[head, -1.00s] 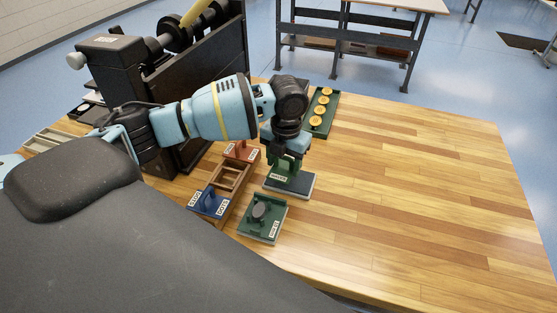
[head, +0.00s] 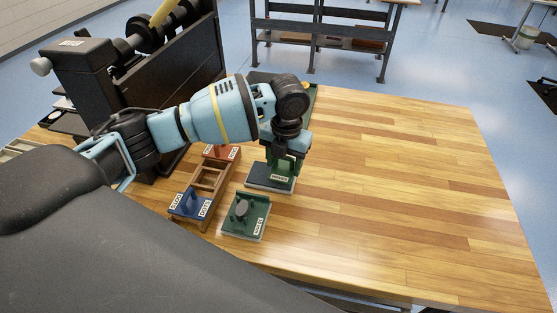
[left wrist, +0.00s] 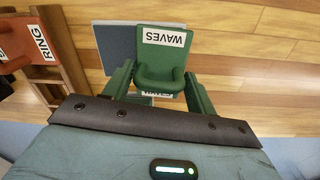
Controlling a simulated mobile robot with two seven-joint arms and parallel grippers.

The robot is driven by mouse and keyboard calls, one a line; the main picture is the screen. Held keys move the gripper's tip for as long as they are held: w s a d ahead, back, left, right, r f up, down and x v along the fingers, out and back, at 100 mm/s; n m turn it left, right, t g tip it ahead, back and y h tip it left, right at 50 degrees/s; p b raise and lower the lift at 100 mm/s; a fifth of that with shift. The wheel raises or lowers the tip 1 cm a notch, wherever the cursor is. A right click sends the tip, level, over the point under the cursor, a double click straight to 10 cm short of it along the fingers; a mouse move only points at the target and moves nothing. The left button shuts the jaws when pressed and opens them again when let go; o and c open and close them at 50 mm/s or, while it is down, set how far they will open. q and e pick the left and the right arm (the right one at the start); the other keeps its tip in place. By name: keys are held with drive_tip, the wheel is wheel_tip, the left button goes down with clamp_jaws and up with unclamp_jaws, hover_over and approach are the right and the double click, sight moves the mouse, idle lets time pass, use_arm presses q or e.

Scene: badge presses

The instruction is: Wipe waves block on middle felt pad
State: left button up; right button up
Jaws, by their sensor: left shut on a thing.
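The green waves block (head: 280,176) is held in my left gripper (head: 287,160), which is shut on its handle. The block is upright, low over the right part of a dark grey felt pad (head: 259,180); whether it presses on the pad is hard to tell. In the left wrist view the waves block (left wrist: 163,50) sits between the fingers with its WAVES label showing, and the grey pad (left wrist: 113,45) shows to its left. No other felt pad can be made out. My right gripper is not in view.
A wooden rack (head: 193,212) holds a red block (head: 222,152) and a blue block (head: 189,204), with an empty slot between. A green stand (head: 245,225) with a round grey piece is in front. A green tray (head: 312,98) is partly hidden behind my arm. The table's right side is clear.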

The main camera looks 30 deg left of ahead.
use_arm(q)
drive_tip(key=shift+d+f, duration=0.1)
drive_tip(key=shift+f, duration=0.05)
